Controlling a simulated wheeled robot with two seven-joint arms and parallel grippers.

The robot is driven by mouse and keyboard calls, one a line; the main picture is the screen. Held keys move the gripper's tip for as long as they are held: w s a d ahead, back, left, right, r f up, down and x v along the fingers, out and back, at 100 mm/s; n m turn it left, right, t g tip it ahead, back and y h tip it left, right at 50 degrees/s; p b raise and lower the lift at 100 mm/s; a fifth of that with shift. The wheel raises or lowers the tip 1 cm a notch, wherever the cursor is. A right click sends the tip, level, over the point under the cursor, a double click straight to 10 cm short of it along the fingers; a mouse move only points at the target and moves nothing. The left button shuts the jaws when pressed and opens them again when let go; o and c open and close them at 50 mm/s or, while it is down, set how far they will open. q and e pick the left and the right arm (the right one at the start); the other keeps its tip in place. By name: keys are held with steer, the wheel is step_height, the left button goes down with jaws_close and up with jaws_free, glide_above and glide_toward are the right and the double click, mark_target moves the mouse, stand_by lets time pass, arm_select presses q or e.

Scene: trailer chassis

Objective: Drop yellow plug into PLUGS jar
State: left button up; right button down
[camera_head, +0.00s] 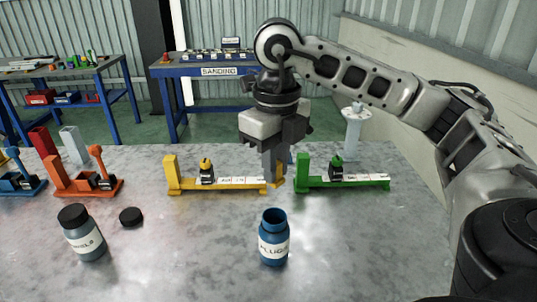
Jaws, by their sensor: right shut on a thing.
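The PLUGS jar (273,241) is a blue bottle with a white label, standing upright and open-topped on the grey table. My right gripper (273,176) points down behind the jar, between the yellow fixture (218,187) and the green fixture (347,182). It is shut on a small yellow piece, the yellow plug (280,183), mostly hidden by the fingers. Whether the plug touches the table is unclear. My left gripper is out of view.
A dark jar (84,238) with a black lid stands at the front left, and a loose black cap (131,216) lies near it. Orange (88,184) and blue (18,182) fixtures stand at the left. Table right of the PLUGS jar is clear.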

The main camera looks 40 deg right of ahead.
arm_select(q)
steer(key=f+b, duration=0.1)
steer(key=b, duration=0.2)
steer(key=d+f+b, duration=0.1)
steer(key=b, duration=0.2)
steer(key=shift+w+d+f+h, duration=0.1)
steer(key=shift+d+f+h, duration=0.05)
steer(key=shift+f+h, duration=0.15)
arm_select(e)
step_height(320, 180, down, 9)
steer(key=c, duration=1.3)
jaws_free()
step_height(320, 180, up, 7)
steer(key=p, duration=0.5)
steer(key=shift+r, duration=0.15)
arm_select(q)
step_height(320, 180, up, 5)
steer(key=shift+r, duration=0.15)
